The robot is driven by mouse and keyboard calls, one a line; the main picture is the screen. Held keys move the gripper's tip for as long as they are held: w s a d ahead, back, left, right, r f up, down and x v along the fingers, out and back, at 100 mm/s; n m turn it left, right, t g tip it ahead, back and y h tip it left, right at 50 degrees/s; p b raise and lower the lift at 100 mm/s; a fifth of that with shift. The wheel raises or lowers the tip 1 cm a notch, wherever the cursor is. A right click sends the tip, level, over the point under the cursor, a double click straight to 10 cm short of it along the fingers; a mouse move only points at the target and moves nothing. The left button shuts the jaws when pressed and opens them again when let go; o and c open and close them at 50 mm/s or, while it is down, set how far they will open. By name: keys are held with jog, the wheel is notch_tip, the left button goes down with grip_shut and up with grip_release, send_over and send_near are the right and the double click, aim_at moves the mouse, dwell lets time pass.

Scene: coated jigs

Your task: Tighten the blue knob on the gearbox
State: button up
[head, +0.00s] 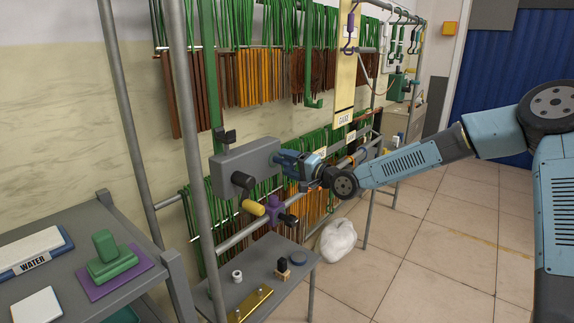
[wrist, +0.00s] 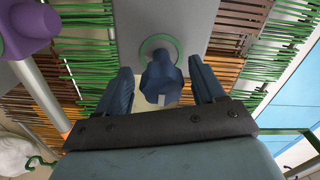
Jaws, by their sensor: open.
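The gearbox is a grey box (head: 236,170) fixed to the metal frame in the head view; its grey face (wrist: 190,22) fills the upper middle of the wrist view. The blue knob (wrist: 160,78) stands out from that face, with a green ring around its base. My gripper (head: 283,160) is at the gearbox's right end in the head view, where it largely hides the knob. In the wrist view my gripper (wrist: 159,70) is open, with one finger on each side of the knob and a visible gap on both sides.
A grey shelf (head: 240,300) with small parts is beneath. Racks of green and brown strips (head: 260,78) hang behind. Floor at right is clear.

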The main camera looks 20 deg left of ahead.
jog(key=v, duration=1.2)
jog(key=shift+d, duration=0.3)
jog(key=shift+f, duration=0.1)
